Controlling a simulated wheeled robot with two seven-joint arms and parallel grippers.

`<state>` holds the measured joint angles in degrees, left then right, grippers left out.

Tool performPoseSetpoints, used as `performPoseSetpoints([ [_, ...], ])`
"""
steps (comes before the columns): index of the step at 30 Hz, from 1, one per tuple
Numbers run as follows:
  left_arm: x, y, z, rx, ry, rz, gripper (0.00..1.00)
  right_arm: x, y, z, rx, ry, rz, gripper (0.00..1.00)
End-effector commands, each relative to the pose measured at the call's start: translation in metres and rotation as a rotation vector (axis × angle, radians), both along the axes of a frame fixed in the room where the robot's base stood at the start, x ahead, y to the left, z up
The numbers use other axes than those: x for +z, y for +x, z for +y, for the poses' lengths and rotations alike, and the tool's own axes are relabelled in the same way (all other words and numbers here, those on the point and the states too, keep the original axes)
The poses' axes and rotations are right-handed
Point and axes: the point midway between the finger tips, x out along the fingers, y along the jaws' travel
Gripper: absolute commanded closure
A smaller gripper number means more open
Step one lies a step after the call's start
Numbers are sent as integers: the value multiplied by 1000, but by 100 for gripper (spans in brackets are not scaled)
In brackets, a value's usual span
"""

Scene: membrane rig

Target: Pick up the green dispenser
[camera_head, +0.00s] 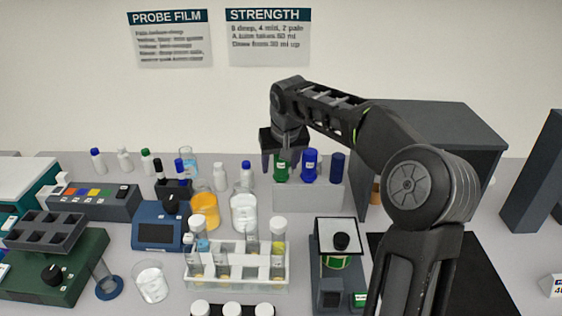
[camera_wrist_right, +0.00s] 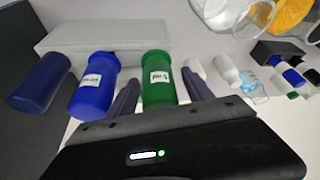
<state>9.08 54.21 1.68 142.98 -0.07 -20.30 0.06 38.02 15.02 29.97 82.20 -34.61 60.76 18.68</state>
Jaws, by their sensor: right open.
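The green dispenser (camera_head: 281,169) stands upright at the back of the bench, at the left end of a row behind or on a pale grey block. It also shows in the right wrist view (camera_wrist_right: 158,92) with a white label. My right gripper (camera_head: 282,160) comes down over it from above, open. In the right wrist view its two dark fingers (camera_wrist_right: 161,92) show on either side of the green dispenser, with small gaps. The top of the dispenser is partly hidden by the gripper in the head view. My left gripper is not in view.
A blue dispenser (camera_head: 309,167) stands close to the right of the green one, with a dark blue one (camera_head: 337,168) beyond it. The pale block (camera_head: 308,198) is in front. A dark grey cabinet (camera_head: 440,120) is at the right. Glassware and a tube rack (camera_head: 235,284) fill the left and middle.

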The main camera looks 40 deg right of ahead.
Motion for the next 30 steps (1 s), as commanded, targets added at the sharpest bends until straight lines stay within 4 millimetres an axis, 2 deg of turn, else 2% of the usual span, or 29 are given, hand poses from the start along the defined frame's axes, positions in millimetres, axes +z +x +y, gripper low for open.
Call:
performPoseSetpoints([
  [2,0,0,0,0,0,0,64,0,0,0,0,0,0,40],
  [4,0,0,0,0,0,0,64,0,0,0,0,0,0,45],
  [22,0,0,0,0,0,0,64,0,0,0,0,0,0,94],
  [30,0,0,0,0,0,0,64,2,0,0,0,0,-1,95],
])
